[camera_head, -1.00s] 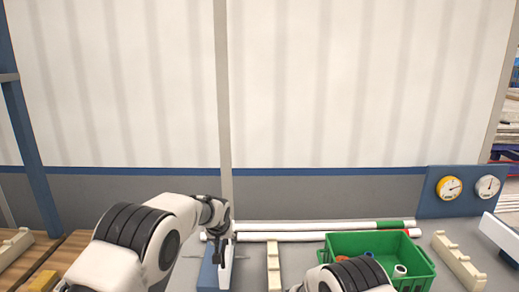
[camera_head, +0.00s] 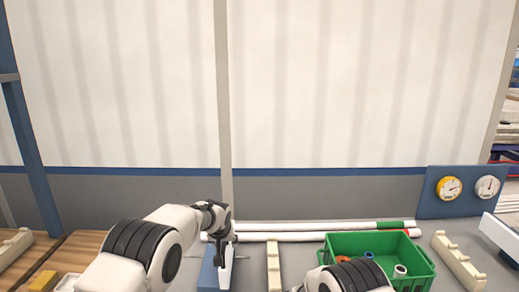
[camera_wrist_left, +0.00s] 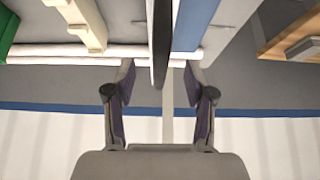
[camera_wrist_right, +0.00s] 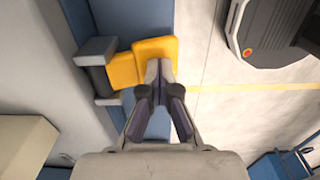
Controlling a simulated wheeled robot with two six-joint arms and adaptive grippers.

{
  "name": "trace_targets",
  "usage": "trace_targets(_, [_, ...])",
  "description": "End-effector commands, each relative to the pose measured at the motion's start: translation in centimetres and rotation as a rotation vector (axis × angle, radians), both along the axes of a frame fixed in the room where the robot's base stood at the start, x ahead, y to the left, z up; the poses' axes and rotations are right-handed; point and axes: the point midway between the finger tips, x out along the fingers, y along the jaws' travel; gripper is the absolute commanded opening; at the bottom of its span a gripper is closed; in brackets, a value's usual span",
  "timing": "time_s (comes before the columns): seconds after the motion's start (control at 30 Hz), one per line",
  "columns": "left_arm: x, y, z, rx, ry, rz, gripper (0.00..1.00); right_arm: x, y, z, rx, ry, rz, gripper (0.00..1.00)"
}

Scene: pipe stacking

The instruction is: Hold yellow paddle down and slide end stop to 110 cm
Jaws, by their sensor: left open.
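The blue rail (camera_head: 207,275) lies on the grey bench, with an upright pale plate (camera_head: 227,268) along its right side, which may be the end stop. My left gripper (camera_head: 222,239) is at the far end of this plate. In the left wrist view my left gripper (camera_wrist_left: 160,72) is open, its fingers on either side of the thin grey plate (camera_wrist_left: 162,35) and apart from it. In the right wrist view my right gripper (camera_wrist_right: 158,68) has its fingertips together against the yellow paddle (camera_wrist_right: 154,48). The right fingers are hidden in the head view. No 110 cm mark is readable.
White pipes (camera_head: 320,237) lie along the back of the bench. A green crate (camera_head: 345,247) holds small coloured parts. Cream notched racks (camera_head: 273,266) stand beside it. A blue panel with two dials (camera_head: 450,187) stands back right.

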Motion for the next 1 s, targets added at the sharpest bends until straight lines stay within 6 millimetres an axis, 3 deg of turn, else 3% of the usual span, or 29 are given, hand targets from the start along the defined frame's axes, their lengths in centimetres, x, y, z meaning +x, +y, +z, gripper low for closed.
trace_targets(0.23, [0.8, 0.0, -1.4, 0.0, 0.0, 0.0, 0.54, -0.3, 0.0, -0.3, -0.001, 0.007, 0.0, 0.0])
trace_targets(0.63, [0.8, 0.0, -1.5, 0.0, 0.0, 0.0, 0.54, -0.3, 0.0, -0.3, -0.001, 0.007, 0.0, 0.0])
trace_targets(0.67, [0.8, 0.0, -1.4, 0.0, 0.0, 0.0, 0.51, -0.3, 0.0, -0.3, -0.001, 0.007, 0.0, 0.0])
trace_targets(0.8, [0.8, 0.0, -1.4, 0.0, 0.0, 0.0, 0.01, -0.3, 0.0, -0.3, -0.001, 0.007, 0.0, 0.0])
trace_targets(1.0, [0.8, 0.0, -1.4, 0.0, 0.0, 0.0, 0.0, -0.3, 0.0, -0.3, -0.001, 0.007, 0.0, 0.0])
